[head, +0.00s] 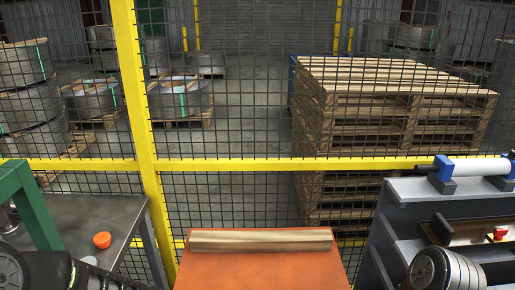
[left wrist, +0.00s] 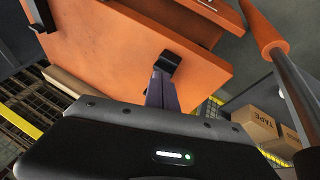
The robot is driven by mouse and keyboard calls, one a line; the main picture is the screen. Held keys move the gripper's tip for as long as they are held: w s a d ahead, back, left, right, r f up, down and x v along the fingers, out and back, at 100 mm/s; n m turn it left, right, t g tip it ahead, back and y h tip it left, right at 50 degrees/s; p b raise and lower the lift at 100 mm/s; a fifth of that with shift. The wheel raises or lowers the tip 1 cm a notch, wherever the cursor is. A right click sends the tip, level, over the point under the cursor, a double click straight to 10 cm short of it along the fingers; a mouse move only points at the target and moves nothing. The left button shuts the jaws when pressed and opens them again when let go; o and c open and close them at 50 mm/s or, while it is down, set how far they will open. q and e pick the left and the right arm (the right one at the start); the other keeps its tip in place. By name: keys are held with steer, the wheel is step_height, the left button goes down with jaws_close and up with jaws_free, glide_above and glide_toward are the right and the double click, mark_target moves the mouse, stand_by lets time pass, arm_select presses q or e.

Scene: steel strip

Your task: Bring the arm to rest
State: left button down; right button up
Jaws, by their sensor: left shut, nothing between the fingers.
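My left gripper (left wrist: 162,82) shows in the left wrist view, with its narrow dark fingers together and nothing between them. The fingers point up the picture, in front of an orange panel (left wrist: 120,45). I cannot tell whether they touch it. In the head view a dark part of my left arm shows at the lower left corner, but its fingers are out of sight there. My right gripper is not seen in either view.
An orange-topped table (head: 260,268) with a wooden bar (head: 260,240) stands front centre. A grey bench (head: 100,215) with an orange cup (head: 102,240) is left; a grey rack (head: 400,215) is right. A yellow-framed mesh fence (head: 145,130) stands behind. Cardboard boxes (left wrist: 258,123) show in the wrist view.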

arm_select(q)
steer(key=s+d+f+g, duration=0.1)
steer(key=s+d+f, duration=0.2)
steer(key=s+f, duration=0.2)
steer(key=s+d+f+g, duration=0.2)
steer(key=s+d+f, duration=0.2)
steer(key=s, duration=0.6)
steer(key=s+d+f+g+h, duration=0.1)
steer(key=s+d+f, duration=0.2)
steer(key=s+f, duration=0.4)
steer(key=shift+s+d+f, duration=0.15)
steer(key=shift+s+f, duration=0.2)
steer(key=shift+f, duration=0.35)
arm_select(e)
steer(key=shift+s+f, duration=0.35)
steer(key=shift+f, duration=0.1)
